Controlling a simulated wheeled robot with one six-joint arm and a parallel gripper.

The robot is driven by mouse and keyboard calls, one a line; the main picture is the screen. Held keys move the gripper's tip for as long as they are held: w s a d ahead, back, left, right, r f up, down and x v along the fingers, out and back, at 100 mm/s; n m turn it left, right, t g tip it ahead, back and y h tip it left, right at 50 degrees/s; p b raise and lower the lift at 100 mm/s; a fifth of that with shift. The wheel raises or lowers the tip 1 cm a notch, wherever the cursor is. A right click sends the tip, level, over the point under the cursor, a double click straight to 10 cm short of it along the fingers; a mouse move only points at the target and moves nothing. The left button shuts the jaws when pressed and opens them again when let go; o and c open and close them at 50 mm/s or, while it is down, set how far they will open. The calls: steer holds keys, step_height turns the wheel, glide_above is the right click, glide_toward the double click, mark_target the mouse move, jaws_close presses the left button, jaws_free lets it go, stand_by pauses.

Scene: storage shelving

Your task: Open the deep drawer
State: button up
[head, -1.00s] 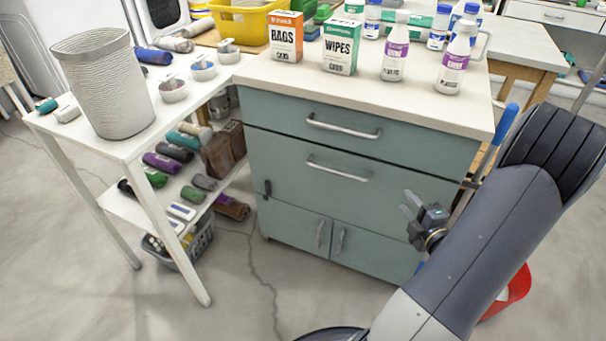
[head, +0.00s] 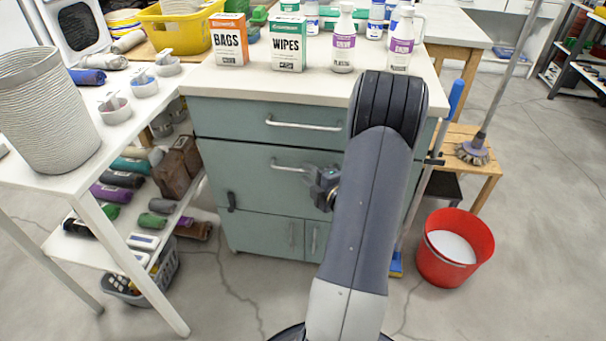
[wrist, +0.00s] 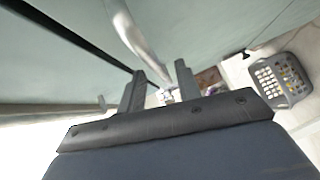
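The grey-green cabinet (head: 210,120) stands ahead under a pale worktop. Its deep drawer (head: 245,170) is the taller front below the shallow top drawer, and it is closed flush. The deep drawer's silver bar handle (head: 285,167) is partly hidden behind my gripper (head: 312,176) and arm. In the wrist view a silver handle (wrist: 138,38) slants down toward my gripper (wrist: 160,68). The two fingers are apart with nothing clearly held. They are close to the handle's end; I cannot tell whether they touch it or straddle it.
A white side table (head: 110,135) with a lower shelf stands left, a grey basket (head: 160,275) below it. Boxes and bottles stand on the worktop. A red bucket (head: 440,270) and mop handle are right of my arm. Open floor lies in front.

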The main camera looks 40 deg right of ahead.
steer(key=shift+w+d+f, duration=0.1)
steer(key=shift+w+f, duration=0.1)
steer(key=shift+w, duration=1.15)
steer(key=shift+c, duration=0.4)
jaws_close()
